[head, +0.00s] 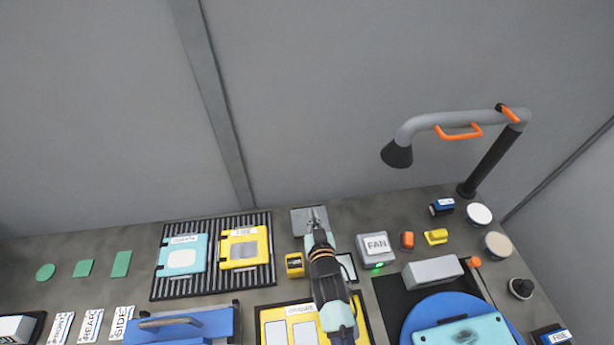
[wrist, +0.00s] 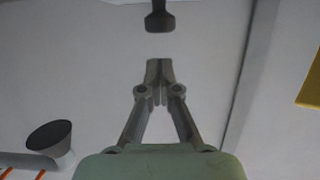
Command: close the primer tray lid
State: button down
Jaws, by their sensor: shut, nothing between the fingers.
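A grey flat, box-like thing (head: 299,222) stands at the back of the bench, partly hidden behind my gripper; it may be the primer tray, but I cannot read a label on it or tell its lid apart. My gripper (head: 315,212) is in front of it or over it in the head view; I cannot tell whether they touch. In the wrist view my gripper (wrist: 160,68) has its fingertips together with nothing between them. A dark knob-like piece (wrist: 160,20) shows beyond the fingertips, apart from them; I cannot tell what it belongs to.
A yellow box (head: 295,265) stands left of my arm, and a FAN box (head: 376,248) with a green light stands right. A black rack (head: 212,285) holds a teal and a yellow tray. The wall is close behind.

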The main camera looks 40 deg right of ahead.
dwell(0.3)
jog(key=v, duration=1.2)
jog(key=w+a+r+n+y, duration=0.1)
jog(key=a+r+n+y, duration=0.25)
jog(key=a+r, duration=0.65)
jog(key=w+a+r+n+y, duration=0.25)
jog(key=a+r+y, duration=0.3)
jog(key=a, duration=0.85)
notch_tip(320, 180, up, 24)
jog(key=p, duration=2.4)
jog(key=shift+s+r+n+h, duration=0.25)
jog(key=shift+s+n+h, duration=0.15)
